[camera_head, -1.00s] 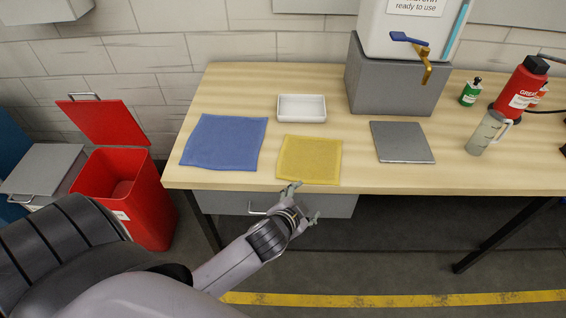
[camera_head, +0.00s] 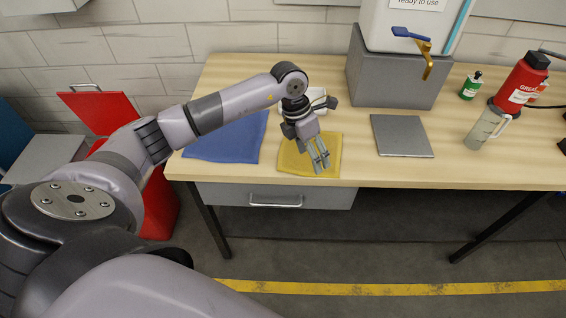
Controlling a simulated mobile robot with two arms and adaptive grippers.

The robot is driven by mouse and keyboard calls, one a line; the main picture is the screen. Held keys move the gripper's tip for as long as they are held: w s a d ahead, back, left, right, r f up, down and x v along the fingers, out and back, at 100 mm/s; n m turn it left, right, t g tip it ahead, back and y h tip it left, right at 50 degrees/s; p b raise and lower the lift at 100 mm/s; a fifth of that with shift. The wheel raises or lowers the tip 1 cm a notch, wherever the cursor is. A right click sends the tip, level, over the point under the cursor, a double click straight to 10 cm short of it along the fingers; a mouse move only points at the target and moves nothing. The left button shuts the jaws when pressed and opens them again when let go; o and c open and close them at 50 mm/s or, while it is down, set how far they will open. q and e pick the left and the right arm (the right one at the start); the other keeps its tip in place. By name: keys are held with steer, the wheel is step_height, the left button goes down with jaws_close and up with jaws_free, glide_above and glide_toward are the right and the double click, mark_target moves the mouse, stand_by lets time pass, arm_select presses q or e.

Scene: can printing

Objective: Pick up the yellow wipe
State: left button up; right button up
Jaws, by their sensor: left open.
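The yellow wipe (camera_head: 296,162) lies flat on the wooden table near its front edge. My left gripper (camera_head: 319,160) is open and points down over the right part of the wipe, with its fingers covering some of it. I cannot tell whether the fingertips touch the cloth. My right gripper is not in view.
A blue wipe (camera_head: 225,142) lies left of the yellow one, partly behind my arm. A white tray (camera_head: 316,98) is behind my gripper. A grey plate (camera_head: 401,136) lies to the right.

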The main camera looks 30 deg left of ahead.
mark_target(283, 168)
arm_select(q)
steer(key=a+r+y, duration=0.1)
steer(key=a+y, duration=0.2)
steer(key=a, duration=0.6)
steer(key=shift+n+g, duration=0.3)
steer(key=shift+g, duration=0.1)
steer(key=f+b, duration=0.2)
steer(key=f, duration=0.1)
steer(key=f+b, duration=0.2)
steer(key=f, duration=0.1)
steer(key=f+b, duration=0.2)
steer(key=f, duration=0.1)
steer(key=shift+s+d+f+b, duration=0.15)
steer(key=shift+d+f+b, duration=0.05)
steer(key=shift+d+b, duration=0.15)
steer(key=shift+f, duration=0.1)
steer(key=shift+f, duration=0.25)
steer(key=shift+c, duration=0.3)
steer(key=shift+s, duration=0.1)
steer(key=shift+c, duration=1)
